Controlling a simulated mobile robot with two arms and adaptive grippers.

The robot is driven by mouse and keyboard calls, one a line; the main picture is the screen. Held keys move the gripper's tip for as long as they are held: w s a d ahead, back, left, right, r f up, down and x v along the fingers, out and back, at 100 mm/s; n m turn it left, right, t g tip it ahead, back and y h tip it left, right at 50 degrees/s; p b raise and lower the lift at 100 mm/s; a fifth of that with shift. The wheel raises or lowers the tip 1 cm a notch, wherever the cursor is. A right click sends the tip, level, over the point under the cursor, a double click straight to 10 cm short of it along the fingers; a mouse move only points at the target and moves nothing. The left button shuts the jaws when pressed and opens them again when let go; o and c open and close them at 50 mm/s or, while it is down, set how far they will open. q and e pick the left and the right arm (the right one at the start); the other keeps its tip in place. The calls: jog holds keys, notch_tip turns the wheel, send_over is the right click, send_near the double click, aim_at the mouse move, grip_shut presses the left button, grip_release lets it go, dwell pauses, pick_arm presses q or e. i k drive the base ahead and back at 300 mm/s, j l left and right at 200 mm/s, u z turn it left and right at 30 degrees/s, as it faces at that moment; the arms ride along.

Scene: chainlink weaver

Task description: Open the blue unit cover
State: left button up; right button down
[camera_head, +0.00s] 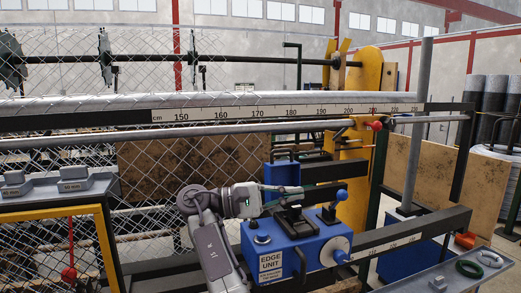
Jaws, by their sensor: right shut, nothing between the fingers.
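The blue unit (284,255), labelled EDGE UNIT, sits on the rail at the lower middle, with a round white dial on its right face and black fittings on top. A blue panel (282,172) stands upright behind its top; I cannot tell whether this is the cover. My right gripper (290,191) is over the unit's top left part, pointing right, in front of the panel's lower part. It is shut and holds nothing. Whether its tips touch the panel or the black fittings cannot be told. My left gripper is not in view.
A long ruler rail (220,114) and chain-link mesh (60,165) lie behind. A grey upright post (418,130) stands right of the unit. A grey tray (440,282) with rings is at lower right. A grey shelf (50,195) with small blocks is at left.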

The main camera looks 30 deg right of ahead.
aim_at(282, 174)
jog(key=i, duration=1.05)
